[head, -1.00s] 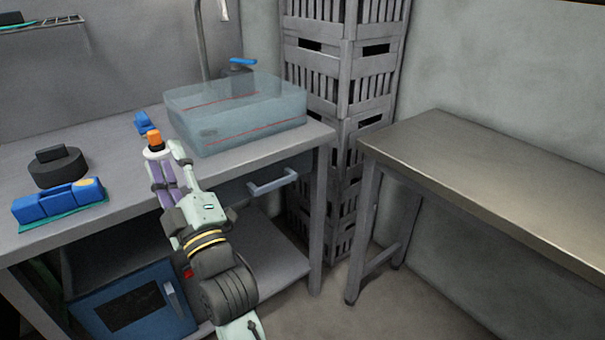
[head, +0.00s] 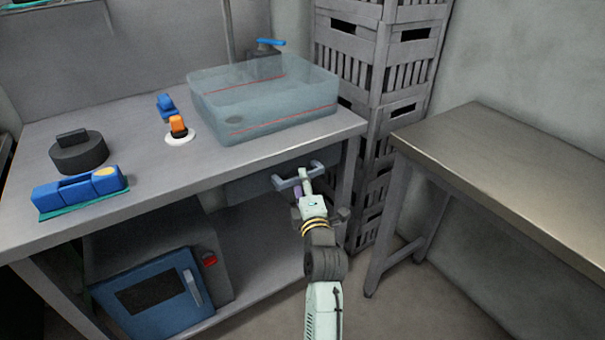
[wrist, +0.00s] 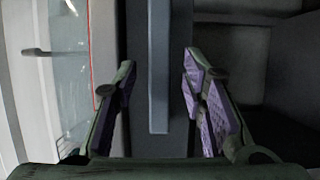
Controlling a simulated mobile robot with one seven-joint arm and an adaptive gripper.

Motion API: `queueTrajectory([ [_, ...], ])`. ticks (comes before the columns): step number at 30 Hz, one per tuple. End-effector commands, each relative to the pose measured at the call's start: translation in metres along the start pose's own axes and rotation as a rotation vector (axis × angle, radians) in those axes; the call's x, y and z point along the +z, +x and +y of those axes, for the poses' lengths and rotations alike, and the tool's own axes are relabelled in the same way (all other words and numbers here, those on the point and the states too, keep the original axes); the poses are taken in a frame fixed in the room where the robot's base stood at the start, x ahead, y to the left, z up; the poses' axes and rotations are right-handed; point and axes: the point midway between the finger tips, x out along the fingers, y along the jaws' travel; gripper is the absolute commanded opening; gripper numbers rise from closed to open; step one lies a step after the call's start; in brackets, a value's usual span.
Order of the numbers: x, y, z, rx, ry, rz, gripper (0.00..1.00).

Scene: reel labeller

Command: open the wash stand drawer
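The wash stand drawer (head: 245,188) is under the right part of the wash stand top and looks shut. Its grey bar handle (head: 284,183) stands out from the front, partly hidden by my gripper (head: 302,184). In the wrist view the handle (wrist: 158,80) runs lengthwise between the two purple-padded fingers of my gripper (wrist: 157,62). The fingers are open, one on each side of the bar, with a visible gap to each. How deep the bar sits between them I cannot tell.
A clear basin (head: 265,105) and an orange-topped object (head: 178,126) stand on the wash stand top (head: 140,165). A blue-doored box (head: 155,298) is on the lower shelf. Grey crates (head: 385,75) are stacked behind, and a metal table (head: 500,165) stands at right.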

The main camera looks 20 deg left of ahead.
Motion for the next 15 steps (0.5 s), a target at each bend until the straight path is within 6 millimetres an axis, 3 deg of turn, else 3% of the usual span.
queueTrajectory([
  [6,0.0,0.024,0.001,0.001,0.0,-0.001,0.38],
  [15,0.0,0.029,0.001,0.002,0.0,-0.001,0.38],
])
